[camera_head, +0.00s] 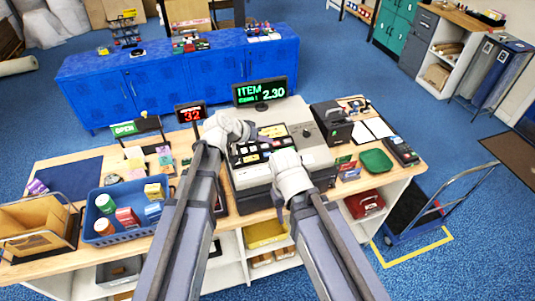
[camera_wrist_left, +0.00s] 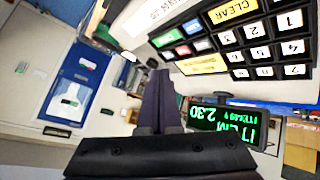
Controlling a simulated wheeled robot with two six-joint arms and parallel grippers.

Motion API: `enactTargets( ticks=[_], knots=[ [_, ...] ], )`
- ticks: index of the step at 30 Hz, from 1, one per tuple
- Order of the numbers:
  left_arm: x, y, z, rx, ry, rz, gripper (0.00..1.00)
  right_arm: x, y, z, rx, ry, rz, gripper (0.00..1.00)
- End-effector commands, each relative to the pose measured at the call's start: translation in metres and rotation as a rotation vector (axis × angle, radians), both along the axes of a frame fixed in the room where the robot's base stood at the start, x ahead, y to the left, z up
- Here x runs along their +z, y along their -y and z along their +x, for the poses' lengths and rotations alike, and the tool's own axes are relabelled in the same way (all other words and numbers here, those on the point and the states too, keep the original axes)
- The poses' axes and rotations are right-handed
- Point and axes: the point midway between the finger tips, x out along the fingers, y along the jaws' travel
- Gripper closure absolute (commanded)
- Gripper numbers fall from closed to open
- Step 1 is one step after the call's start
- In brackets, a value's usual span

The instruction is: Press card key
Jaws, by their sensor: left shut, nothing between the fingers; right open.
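The cash register (camera_head: 318,155) stands on the counter, with its key panel (camera_head: 262,150) facing me. Its display (camera_head: 260,92) reads ITEM 2.30. The left wrist view shows number keys (camera_wrist_left: 255,30), a yellow CLEAR key (camera_wrist_left: 233,10) and small green, blue and red keys (camera_wrist_left: 183,38). I cannot read which one is the card key. My left gripper (camera_head: 262,138) is over the panel's upper part, its fingers shut and empty; they also show in the left wrist view (camera_wrist_left: 160,85), apart from the keys. My right gripper (camera_head: 289,160) is near the panel's lower right, its fingertips mostly hidden.
A red 32 sign (camera_head: 191,112) stands left of the register. A blue basket (camera_head: 122,226) of goods is at left. A black printer (camera_head: 331,122), a green tray (camera_head: 377,161) and a card terminal (camera_head: 401,151) are at right. My arms cover the counter's front middle.

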Motion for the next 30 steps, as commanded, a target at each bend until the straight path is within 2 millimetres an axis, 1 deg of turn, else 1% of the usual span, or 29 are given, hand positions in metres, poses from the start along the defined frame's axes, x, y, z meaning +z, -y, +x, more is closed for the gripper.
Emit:
enactTargets(
  ticks=[1,3,13,17,23,30],
  knots=[
    [0.003,0.003,0.005,-0.002,0.016,-0.011,1.00,0.000,0.000,0.000,0.000,0.000,0.000,0.50],
    [0.006,0.006,0.008,-0.004,0.028,-0.021,1.00,0.000,0.000,0.000,0.000,0.000,0.000,0.50],
    [0.006,0.006,0.008,-0.004,0.031,-0.024,1.00,0.000,0.000,0.000,0.000,0.000,0.000,0.50],
    [0.003,0.006,0.009,-0.005,0.031,-0.024,1.00,-0.003,0.000,0.000,0.000,0.000,0.000,0.50],
    [-0.010,0.005,0.011,-0.005,0.031,-0.024,1.00,-0.016,0.000,0.000,-0.001,0.001,0.000,0.50],
    [-0.040,0.003,0.017,-0.004,0.031,-0.023,1.00,-0.046,0.000,0.000,0.000,0.001,-0.001,0.50]
  ],
)
